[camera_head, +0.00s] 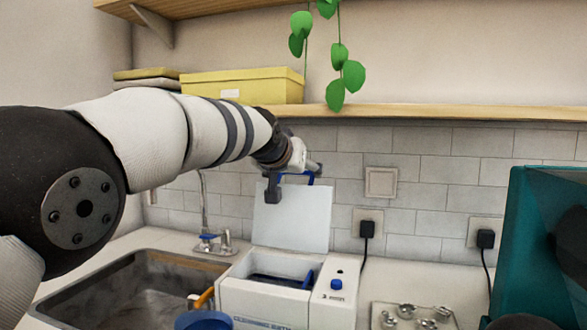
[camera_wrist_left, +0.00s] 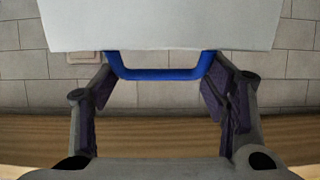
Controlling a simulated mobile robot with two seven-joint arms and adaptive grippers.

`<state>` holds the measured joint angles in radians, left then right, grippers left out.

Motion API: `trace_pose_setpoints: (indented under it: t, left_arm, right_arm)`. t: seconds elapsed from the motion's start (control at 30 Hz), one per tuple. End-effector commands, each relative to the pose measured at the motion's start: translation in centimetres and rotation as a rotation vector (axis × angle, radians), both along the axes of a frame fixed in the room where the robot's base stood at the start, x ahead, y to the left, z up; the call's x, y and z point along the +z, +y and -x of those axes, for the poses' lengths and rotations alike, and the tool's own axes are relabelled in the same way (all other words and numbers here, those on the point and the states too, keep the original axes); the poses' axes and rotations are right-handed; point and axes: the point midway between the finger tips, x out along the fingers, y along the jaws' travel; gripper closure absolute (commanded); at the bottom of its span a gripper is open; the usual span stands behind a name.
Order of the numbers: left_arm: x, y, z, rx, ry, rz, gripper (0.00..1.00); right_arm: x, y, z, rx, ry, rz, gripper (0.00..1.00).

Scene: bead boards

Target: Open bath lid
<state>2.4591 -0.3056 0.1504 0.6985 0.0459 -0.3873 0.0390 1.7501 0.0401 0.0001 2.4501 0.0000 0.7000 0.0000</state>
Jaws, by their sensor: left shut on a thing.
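The white cleaning bath (camera_head: 265,300) stands on the counter beside the sink. Its white lid (camera_head: 292,222) stands upright at the back of the bath, so the opening with a dark blue basket (camera_head: 278,281) inside shows. The lid's blue handle (camera_wrist_left: 160,73) is at the lid's top edge. My left gripper (camera_head: 292,181) is at that edge, shut on the handle. In the left wrist view its fingers (camera_wrist_left: 160,82) are at the two ends of the handle, and the lid's white panel (camera_wrist_left: 160,25) shows beyond. My right gripper is not in view.
The sink (camera_head: 95,285) with a tap (camera_head: 213,244) is to the left. A metal plate with small dishes (camera_head: 415,317) is to the right, near a large teal object (camera_head: 530,230). A shelf (camera_head: 450,112) with a yellow box (camera_head: 243,86) and a hanging plant (camera_head: 336,95) is above.

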Motion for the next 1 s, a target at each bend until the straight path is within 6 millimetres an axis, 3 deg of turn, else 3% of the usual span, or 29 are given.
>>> trace_pose_setpoints:
  t: [0.27,0.3,0.33,0.83,1.0]
  left_arm:
    - [0.0,-0.3,0.0,-0.004,-0.004,0.004,0.83]
    - [0.0,-0.3,0.0,-0.004,-0.004,0.004,0.3]
    - [0.0,-0.3,0.0,-0.005,-0.004,0.003,0.24]
    - [0.0,0.0,0.0,-0.001,-0.002,0.0,0.24]
    - [0.9,0.6,1.5,0.0,-0.003,-0.002,0.24]
  right_arm:
    - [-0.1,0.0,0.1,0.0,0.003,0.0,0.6]
    - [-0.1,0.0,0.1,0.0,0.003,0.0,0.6]
    - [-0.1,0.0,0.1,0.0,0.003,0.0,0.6]
    - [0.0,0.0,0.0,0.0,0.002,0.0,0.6]
    - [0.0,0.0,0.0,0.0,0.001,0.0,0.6]
